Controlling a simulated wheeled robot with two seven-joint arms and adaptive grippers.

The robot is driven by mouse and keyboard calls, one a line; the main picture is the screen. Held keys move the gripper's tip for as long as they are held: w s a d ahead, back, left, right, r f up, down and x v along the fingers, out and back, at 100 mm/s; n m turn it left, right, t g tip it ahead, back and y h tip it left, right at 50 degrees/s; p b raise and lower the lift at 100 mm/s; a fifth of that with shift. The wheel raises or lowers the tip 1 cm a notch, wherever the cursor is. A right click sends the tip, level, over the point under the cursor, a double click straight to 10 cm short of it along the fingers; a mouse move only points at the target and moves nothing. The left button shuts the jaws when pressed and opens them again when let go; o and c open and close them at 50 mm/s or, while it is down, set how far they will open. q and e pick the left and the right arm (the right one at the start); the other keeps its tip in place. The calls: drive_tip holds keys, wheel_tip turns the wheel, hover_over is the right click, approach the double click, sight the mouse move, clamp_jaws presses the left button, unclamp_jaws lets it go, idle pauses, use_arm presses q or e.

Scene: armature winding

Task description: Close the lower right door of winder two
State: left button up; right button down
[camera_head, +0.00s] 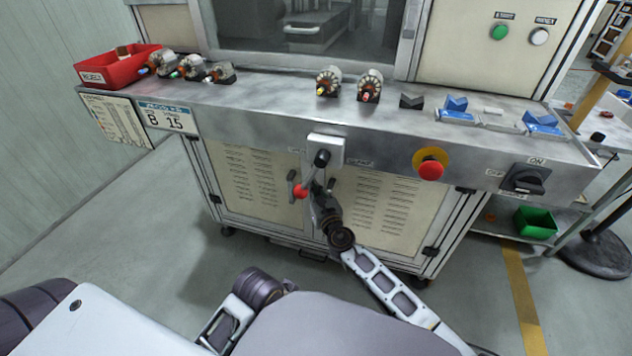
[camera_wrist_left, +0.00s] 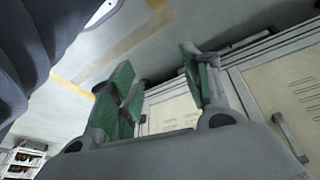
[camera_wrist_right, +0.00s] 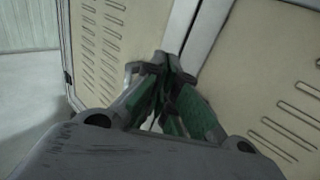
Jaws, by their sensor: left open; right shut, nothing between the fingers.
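The lower right door (camera_head: 388,205) of the winder is a beige, louvred panel below the steel worktop. It looks about flush with its frame; I cannot tell whether it is fully shut. In the right wrist view the right door (camera_wrist_right: 262,75) lies beside the left door (camera_wrist_right: 108,40), with a pale seam between them. My right gripper (camera_head: 325,190) is shut and empty in front of the seam between the doors. It also shows in the right wrist view (camera_wrist_right: 168,65); contact is unclear. My left gripper (camera_wrist_left: 160,90) is open and empty, seen only in its wrist view.
The lower left door (camera_head: 252,180) looks flush. A black-knobbed lever (camera_head: 322,158) and a red knob (camera_head: 299,191) stick out near my right gripper. A red stop button (camera_head: 431,170) and black switch (camera_head: 527,180) line the front. A green bin (camera_head: 535,222) stands right.

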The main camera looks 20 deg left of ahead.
use_arm(q)
drive_tip(key=shift+w+a+f+g+p, duration=0.15)
drive_tip(key=shift+f+p, duration=0.2)
drive_tip(key=shift+f, duration=0.45)
drive_tip(key=shift+s+f+g+p, duration=0.15)
drive_tip(key=shift+f+p, duration=0.2)
drive_tip(key=shift+f, duration=0.45)
use_arm(e)
drive_tip(key=shift+s+d, duration=0.15)
drive_tip(key=shift+s, duration=2.15)
use_arm(q)
drive_tip(key=shift+w+r, duration=0.2)
use_arm(e)
drive_tip(key=shift+w+f, duration=0.1)
